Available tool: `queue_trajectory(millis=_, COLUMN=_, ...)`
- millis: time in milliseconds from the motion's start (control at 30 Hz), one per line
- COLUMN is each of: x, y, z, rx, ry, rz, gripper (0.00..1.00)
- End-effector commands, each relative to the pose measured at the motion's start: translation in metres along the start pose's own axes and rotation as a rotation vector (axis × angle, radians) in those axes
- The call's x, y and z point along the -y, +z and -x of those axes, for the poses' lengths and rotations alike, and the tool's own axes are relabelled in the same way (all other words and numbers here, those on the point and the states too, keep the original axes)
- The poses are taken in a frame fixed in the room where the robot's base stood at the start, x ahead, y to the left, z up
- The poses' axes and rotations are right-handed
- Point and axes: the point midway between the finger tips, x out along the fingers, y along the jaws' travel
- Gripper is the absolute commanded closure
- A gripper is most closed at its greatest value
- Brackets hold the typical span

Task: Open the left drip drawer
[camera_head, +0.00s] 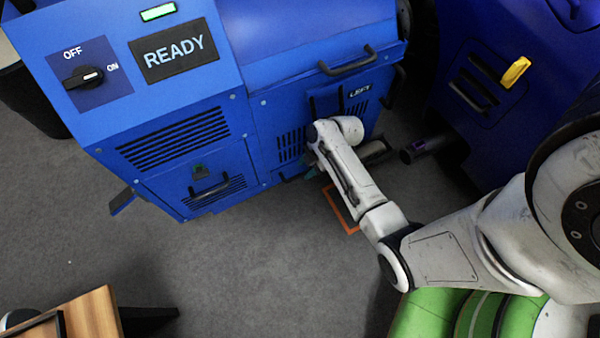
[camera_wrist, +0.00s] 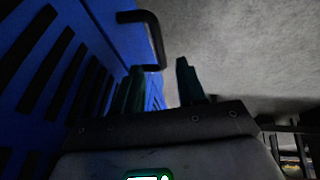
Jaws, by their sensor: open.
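The blue machine (camera_head: 270,110) carries a panel with a LEFT label (camera_head: 360,92) and vent slots. I cannot clearly make out the left drip drawer's front, as my arm covers much of that low area. My gripper shows only partly in the head view, with a teal finger (camera_head: 312,172) low beside the vented blue face. In the wrist view my gripper (camera_wrist: 160,78) is open, its two dark teal fingers apart with nothing between them. A black bar handle (camera_wrist: 155,38) on the blue face stands just beyond the fingertips, apart from them.
Another black handle (camera_head: 348,62) is above the LEFT panel. A low vented panel with a handle (camera_head: 210,190) is at the left. An orange floor outline (camera_head: 341,210) lies below my arm. A dark cylinder (camera_head: 425,148) juts from the right-hand blue unit.

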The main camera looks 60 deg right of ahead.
Motion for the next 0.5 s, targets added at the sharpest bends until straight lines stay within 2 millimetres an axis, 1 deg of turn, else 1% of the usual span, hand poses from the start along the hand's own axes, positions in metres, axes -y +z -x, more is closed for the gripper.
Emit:
queue_trajectory(millis=33, x=0.001, y=0.002, z=-0.014, rx=-0.001, ry=-0.002, rz=0.000, gripper=0.60)
queue_trajectory(millis=200, x=0.000, y=0.001, z=-0.037, rx=0.000, ry=0.000, rz=0.001, gripper=0.60)
queue_trajectory(millis=333, x=0.000, y=0.001, z=-0.048, rx=0.001, ry=-0.001, rz=0.000, gripper=0.60)
queue_trajectory(millis=500, x=0.000, y=0.000, z=-0.051, rx=0.001, ry=0.001, rz=0.000, gripper=0.60)
